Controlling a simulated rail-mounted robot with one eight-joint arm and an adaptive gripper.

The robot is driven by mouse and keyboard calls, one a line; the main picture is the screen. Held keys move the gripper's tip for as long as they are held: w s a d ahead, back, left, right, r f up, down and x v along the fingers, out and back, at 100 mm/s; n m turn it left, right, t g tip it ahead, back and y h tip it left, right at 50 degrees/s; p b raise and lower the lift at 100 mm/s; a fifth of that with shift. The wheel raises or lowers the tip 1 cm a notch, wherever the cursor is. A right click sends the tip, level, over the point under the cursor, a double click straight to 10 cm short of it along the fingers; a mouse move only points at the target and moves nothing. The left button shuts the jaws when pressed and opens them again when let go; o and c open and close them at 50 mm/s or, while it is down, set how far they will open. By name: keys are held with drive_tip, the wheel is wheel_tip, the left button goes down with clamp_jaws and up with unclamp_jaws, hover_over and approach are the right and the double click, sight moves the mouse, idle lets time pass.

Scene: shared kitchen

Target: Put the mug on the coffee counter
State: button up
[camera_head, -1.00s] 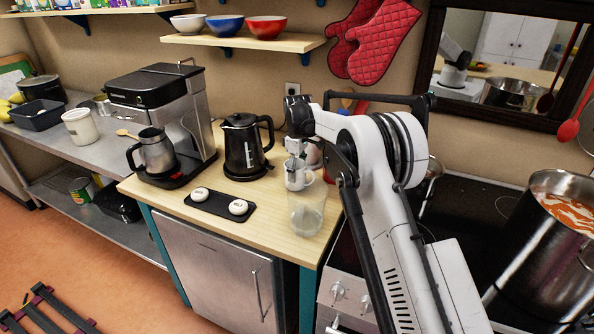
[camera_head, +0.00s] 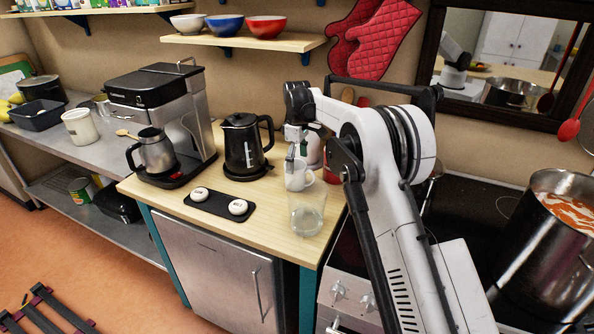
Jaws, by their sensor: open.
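A white mug (camera_head: 298,178) stands upright on the wooden counter (camera_head: 273,205), to the right of the black kettle and behind a clear glass. My gripper (camera_head: 293,155) is directly above the mug, pointing down. It is open, and its fingers look just above or at the mug's rim; I cannot tell whether they touch it. The coffee machine (camera_head: 160,97) stands on the left part of the same counter, with a metal pitcher (camera_head: 156,153) on its base.
The black kettle (camera_head: 243,150) stands close left of the mug. The clear glass (camera_head: 307,215) stands in front of it. A black tray (camera_head: 219,207) with two jars lies at the counter's front. A stove with a large pot (camera_head: 545,250) is at the right.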

wheel_tip(320, 180, up, 8)
idle(0.4)
drive_tip(key=s+d+r+m+t, duration=0.2)
drive_tip(key=s+d+r+m, duration=0.2)
drive_tip(key=s+d+r, duration=0.55)
drive_tip(key=s+d+r+m+t, duration=0.25)
drive_tip(key=s+d+r, duration=0.4)
drive_tip(key=s, duration=0.65)
drive_tip(key=s+d+f+m+t, duration=0.1)
drive_tip(key=s+d+f+m, duration=0.1)
drive_tip(key=s, duration=0.7)
drive_tip(key=s+d+f+m, duration=0.3)
drive_tip(key=s+d+f, duration=0.1)
drive_tip(key=s, duration=0.6)
drive_tip(key=s+d+f+m+t, duration=0.1)
drive_tip(key=s+d+f+m, duration=0.1)
drive_tip(key=s+f, duration=0.3)
drive_tip(key=s, duration=0.4)
drive_tip(key=shift+s+d+t, duration=0.3)
drive_tip(key=shift+d+t, duration=0.05)
drive_tip(key=shift+d, duration=0.05)
drive_tip(key=shift+b, duration=0.3)
